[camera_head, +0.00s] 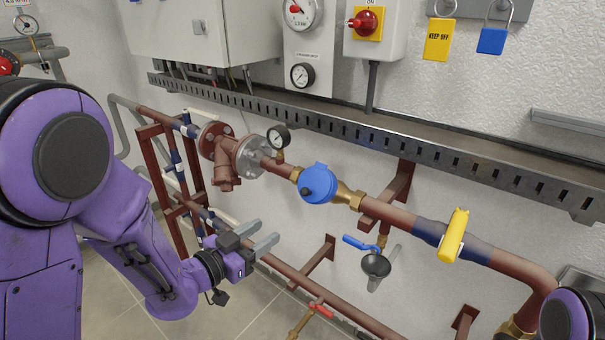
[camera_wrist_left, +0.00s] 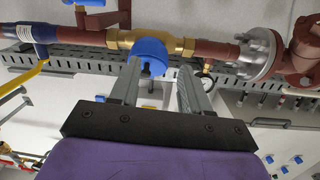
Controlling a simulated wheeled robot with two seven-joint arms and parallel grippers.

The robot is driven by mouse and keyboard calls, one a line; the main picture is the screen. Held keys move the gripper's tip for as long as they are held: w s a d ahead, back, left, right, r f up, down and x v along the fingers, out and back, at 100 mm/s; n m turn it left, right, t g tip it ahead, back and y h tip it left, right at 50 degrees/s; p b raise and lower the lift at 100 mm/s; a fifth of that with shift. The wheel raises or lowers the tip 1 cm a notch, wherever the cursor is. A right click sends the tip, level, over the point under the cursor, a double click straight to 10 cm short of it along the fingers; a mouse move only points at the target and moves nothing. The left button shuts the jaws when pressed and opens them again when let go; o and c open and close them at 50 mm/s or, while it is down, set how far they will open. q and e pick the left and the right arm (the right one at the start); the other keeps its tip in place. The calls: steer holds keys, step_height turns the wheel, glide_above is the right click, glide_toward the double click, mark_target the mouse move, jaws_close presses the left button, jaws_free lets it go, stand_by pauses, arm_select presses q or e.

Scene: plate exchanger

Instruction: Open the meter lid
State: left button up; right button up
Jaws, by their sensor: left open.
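The blue water meter (camera_head: 318,184) sits on the brown pipe between brass fittings, with its round blue lid closed on top and a small dark knob on its front. My left gripper (camera_head: 272,232) is open and empty, below and to the left of the meter, apart from it. In the left wrist view the blue meter (camera_wrist_left: 150,52) shows beyond the tips of the gripper (camera_wrist_left: 158,75), nearer the left finger, which partly covers it. My right gripper is not in view; only a purple part of my right arm shows at the lower right corner.
A pressure gauge (camera_head: 278,138) stands on the pipe left of the meter. A blue-handled valve (camera_head: 362,243) hangs below right, and a yellow handle (camera_head: 453,235) is farther right. A perforated metal tray (camera_head: 380,136) runs along the wall above. A red-handled valve (camera_head: 320,310) is lower down.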

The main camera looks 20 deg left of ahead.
arm_select(q)
steer(key=m+h, duration=0.2)
glide_toward(303, 192)
steer(key=p+x, duration=0.3)
steer(key=x, duration=0.5)
steer(key=shift+r+p, duration=0.15)
steer(key=shift+p, duration=0.25)
steer(key=shift+w+d, duration=0.2)
steer(key=shift+w, duration=0.2)
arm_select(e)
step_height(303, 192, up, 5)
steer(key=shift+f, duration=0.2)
arm_select(q)
jaws_close()
